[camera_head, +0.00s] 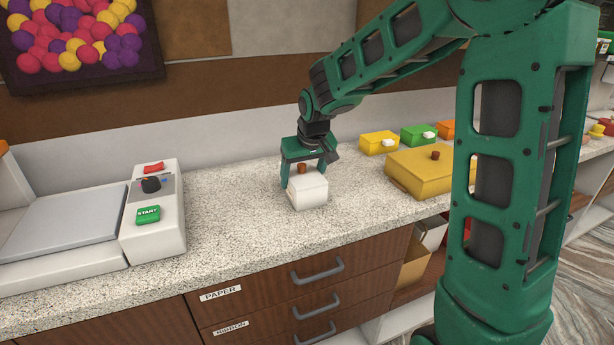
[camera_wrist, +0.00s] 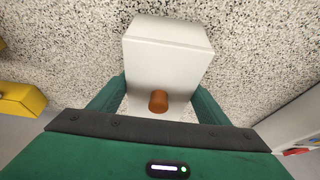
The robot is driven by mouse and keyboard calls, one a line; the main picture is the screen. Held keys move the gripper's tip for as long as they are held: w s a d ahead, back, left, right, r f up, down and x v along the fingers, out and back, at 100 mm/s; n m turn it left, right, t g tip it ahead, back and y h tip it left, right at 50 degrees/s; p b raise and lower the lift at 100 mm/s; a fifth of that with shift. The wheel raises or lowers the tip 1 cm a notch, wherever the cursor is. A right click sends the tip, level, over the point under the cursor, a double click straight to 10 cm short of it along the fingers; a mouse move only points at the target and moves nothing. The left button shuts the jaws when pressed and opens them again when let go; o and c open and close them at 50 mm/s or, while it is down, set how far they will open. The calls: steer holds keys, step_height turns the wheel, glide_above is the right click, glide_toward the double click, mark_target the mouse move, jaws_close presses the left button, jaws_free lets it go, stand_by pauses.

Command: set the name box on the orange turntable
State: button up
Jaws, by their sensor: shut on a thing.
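A small white box (camera_head: 309,192) with a brown knob on its lid is at the middle of the speckled counter; I cannot read any name on it. My gripper (camera_head: 303,172) is above it, with its fingers down on both sides, shut on it. The wrist view also shows the white box (camera_wrist: 165,55) between the green fingers, its orange-brown knob near the palm. Whether the box touches the counter or hangs just above it I cannot tell. No orange turntable is clearly seen in either view.
A scale-like machine with a control panel (camera_head: 151,205) stands at the left. A large yellow box (camera_head: 415,176) lies to the right, with smaller yellow (camera_head: 379,142), green (camera_head: 418,134) and orange boxes behind. Speckled counter (camera_head: 235,215) is clear around the white box. Drawers are below.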

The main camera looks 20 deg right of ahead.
steer(key=o, duration=1.2)
steer(key=shift+c, duration=0.2)
steer(key=v, duration=1.2)
steer(key=shift+r, duration=0.1)
